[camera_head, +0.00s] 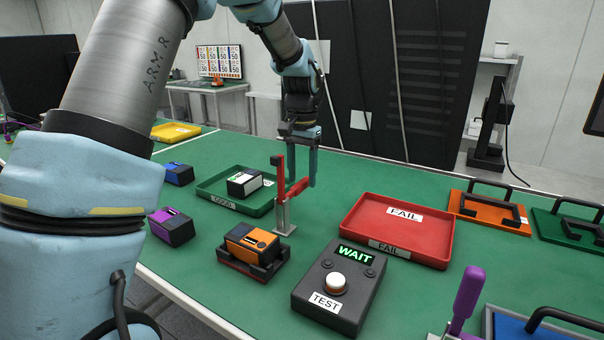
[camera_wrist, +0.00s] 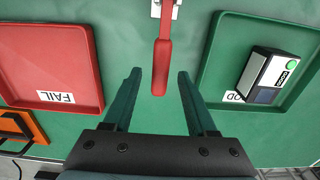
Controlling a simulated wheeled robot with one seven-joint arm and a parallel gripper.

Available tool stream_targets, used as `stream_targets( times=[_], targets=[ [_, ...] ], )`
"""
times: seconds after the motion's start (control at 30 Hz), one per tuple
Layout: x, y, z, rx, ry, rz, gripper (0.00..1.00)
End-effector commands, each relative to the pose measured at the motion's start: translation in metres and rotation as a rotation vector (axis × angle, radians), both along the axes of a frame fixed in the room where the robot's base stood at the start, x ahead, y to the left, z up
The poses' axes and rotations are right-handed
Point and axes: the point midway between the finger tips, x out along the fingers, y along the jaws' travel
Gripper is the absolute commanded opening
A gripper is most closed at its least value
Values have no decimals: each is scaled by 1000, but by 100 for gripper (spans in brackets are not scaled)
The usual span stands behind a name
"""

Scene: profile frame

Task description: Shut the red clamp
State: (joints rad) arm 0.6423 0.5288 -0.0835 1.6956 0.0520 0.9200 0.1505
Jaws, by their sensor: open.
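The red clamp (camera_head: 296,188) stands on a metal bracket (camera_head: 285,216) on the green table, between the green tray and the red tray. One red bar with a dark tip stands upright, and the red handle slants out toward my gripper. My gripper (camera_head: 302,180) points down over the handle, with its fingers apart. In the wrist view, the red handle (camera_wrist: 162,66) lies between the two fingers of my gripper (camera_wrist: 159,75), with a gap on each side. The end of the handle reaches a little past the fingertips toward the palm.
An orange block sits in a dark red-edged holder (camera_head: 229,262) in front of the clamp. A test box (camera_head: 319,306) reads WAIT. The red FAIL tray (camera_head: 435,236) is right; the green tray (camera_head: 205,189) with a white block is left. A purple handle (camera_head: 467,300) stands front right.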

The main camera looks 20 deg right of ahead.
Motion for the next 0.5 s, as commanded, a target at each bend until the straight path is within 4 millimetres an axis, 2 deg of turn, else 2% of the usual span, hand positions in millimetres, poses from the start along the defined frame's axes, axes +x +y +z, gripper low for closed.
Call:
stream_targets(
  times=[0.37, 0.5],
  targets=[
    [0, 0, -7, -1, -1, 0, 57],
    [0, 0, -7, -1, -1, 0, 43]
  ],
)
